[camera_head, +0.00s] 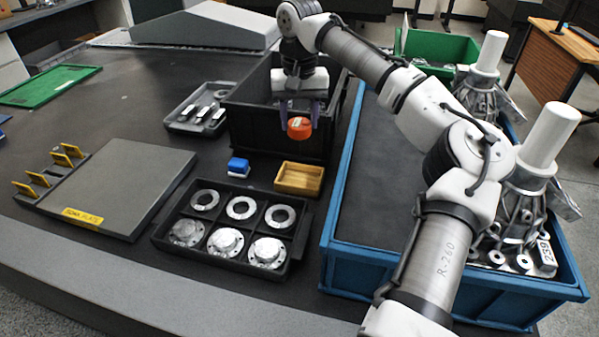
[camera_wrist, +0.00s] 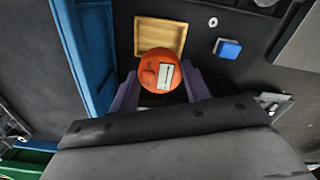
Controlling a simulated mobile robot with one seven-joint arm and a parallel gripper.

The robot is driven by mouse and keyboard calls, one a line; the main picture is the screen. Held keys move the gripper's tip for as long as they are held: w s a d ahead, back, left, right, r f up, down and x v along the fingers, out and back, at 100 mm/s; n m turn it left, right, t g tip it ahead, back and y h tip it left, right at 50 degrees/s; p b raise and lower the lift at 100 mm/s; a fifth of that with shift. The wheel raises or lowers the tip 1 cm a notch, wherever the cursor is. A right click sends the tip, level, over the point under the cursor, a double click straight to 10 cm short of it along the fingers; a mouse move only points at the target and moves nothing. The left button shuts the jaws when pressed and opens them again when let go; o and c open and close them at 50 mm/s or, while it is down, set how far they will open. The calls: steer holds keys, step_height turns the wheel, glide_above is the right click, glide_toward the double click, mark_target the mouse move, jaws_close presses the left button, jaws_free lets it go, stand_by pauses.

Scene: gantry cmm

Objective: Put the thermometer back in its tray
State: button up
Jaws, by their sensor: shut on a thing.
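The thermometer appears to be the orange round device (camera_head: 299,128) with a small light display, which also shows in the wrist view (camera_wrist: 157,72). My gripper (camera_head: 300,115) is shut on it, with a purple finger on either side, and holds it up in front of the black bin. The small wooden tray (camera_head: 298,193) sits on the dark table, lower in the head view than the thermometer. In the wrist view the wooden tray (camera_wrist: 178,24) lies just beyond the thermometer, which overlaps its near edge. The visible part of the tray's floor is empty.
A blue block (camera_head: 238,167) stands left of the wooden tray. A black tray of metal rings and flanges (camera_head: 160,240) lies in front. The black bin (camera_head: 245,130) stands behind, and a large blue crate (camera_head: 340,258) is to the right. A grey plate (camera_head: 130,180) lies left.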

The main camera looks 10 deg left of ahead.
mark_target(300, 122)
step_height(300, 122, down, 15)
steer(key=shift+w+f, duration=0.15)
steer(key=shift+f, duration=0.15)
steer(key=o, duration=0.8)
steer(key=shift+c, duration=0.2)
steer(key=shift+o, duration=0.3)
step_height(300, 122, up, 12)
steer(key=shift+r, duration=0.15)
